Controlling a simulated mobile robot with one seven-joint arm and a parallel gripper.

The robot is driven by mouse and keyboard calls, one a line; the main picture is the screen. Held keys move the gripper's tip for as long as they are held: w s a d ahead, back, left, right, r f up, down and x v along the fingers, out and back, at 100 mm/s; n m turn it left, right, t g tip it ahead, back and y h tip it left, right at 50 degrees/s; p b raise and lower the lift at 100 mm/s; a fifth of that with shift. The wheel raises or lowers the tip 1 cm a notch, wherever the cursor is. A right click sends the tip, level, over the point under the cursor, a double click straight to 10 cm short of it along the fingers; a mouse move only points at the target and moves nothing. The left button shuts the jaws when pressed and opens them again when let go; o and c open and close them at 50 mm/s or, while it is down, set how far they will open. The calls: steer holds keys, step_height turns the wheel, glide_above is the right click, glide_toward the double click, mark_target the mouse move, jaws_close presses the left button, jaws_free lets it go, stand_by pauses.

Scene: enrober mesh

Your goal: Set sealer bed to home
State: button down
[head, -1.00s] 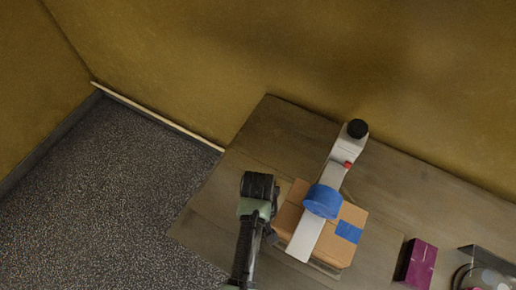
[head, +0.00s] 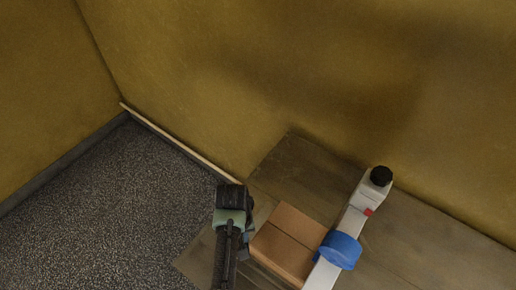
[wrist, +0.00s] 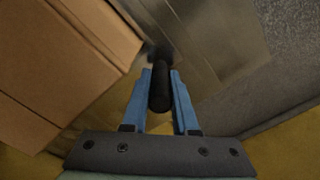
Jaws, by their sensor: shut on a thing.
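A brown carton (head: 290,240) sits on the wooden table, left of the sealer's pale arm (head: 357,215) with its blue tape roll (head: 341,249). The sealer bed under the carton is not clearly seen in the head view. My gripper (head: 247,231) is at the carton's left side. In the wrist view my gripper's blue fingers (wrist: 160,90) are shut on a black handle (wrist: 160,96). The carton (wrist: 60,60) fills the upper left there, close to the fingers. What the handle joins is hard to make out.
The wooden table (head: 420,245) runs right along the mustard wall (head: 300,70). Open speckled floor (head: 110,210) lies to the left.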

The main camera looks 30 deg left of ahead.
steer(key=a+b, duration=0.1)
steer(key=a, duration=0.3)
steer(key=a+b, duration=0.1)
steer(key=a, duration=0.3)
steer(key=shift+w, duration=0.2)
steer(key=shift+a+r+b, duration=0.1)
steer(key=shift+a+b, duration=0.25)
steer(key=shift+a, duration=0.15)
steer(key=c, duration=0.7)
jaws_free()
steer(key=shift+a, duration=0.15)
steer(key=shift+d, duration=0.2)
step_height(320, 180, up, 13)
steer(key=shift+a, duration=0.1)
